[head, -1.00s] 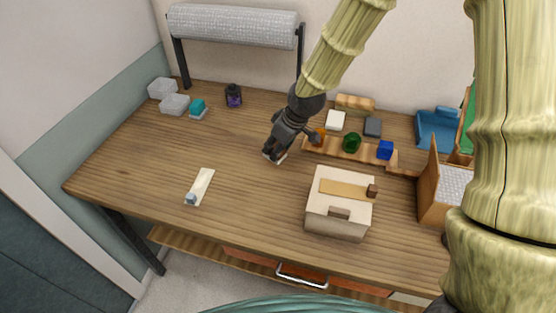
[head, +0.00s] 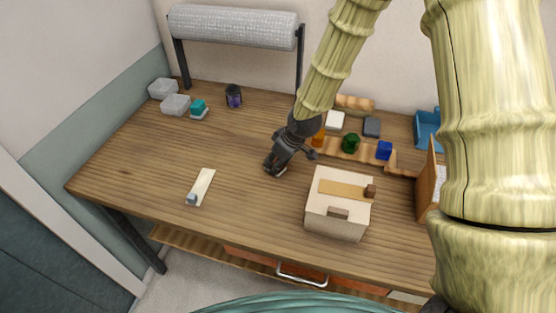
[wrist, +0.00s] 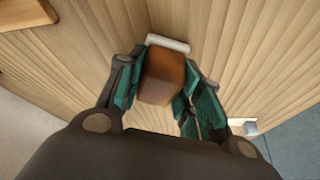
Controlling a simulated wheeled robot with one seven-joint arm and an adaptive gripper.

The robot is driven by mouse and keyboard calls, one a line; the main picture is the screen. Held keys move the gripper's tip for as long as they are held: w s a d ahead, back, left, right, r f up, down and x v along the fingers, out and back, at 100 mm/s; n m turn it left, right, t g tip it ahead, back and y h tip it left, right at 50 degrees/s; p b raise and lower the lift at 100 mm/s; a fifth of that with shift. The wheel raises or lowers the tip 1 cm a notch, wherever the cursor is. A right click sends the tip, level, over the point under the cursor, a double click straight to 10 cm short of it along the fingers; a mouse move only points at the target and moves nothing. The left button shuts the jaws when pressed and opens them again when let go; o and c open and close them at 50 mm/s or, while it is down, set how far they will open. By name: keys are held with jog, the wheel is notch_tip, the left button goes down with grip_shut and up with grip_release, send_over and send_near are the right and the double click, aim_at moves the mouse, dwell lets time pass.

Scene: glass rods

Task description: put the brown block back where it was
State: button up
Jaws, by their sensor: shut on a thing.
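A brown block (wrist: 163,77) sits between the two teal-padded fingers of my gripper (wrist: 158,92) in the wrist view, and the gripper is shut on it. A thin white pad (wrist: 168,43) shows just beyond the block's far end; I cannot tell whether the block touches it. In the head view my gripper (head: 276,169) is low over the middle of the wooden table (head: 130,165), and its fingers hide the block.
A cream box (head: 338,216) with a tan strip and dark brown pieces stands right of my gripper. A white strip (head: 202,186) lies left; the table between is clear.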

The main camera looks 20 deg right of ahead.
jog(key=o, duration=0.9)
jog(key=shift+f, duration=0.1)
jog(key=shift+b+v, duration=0.85)
jog(key=shift+v, duration=5.25)
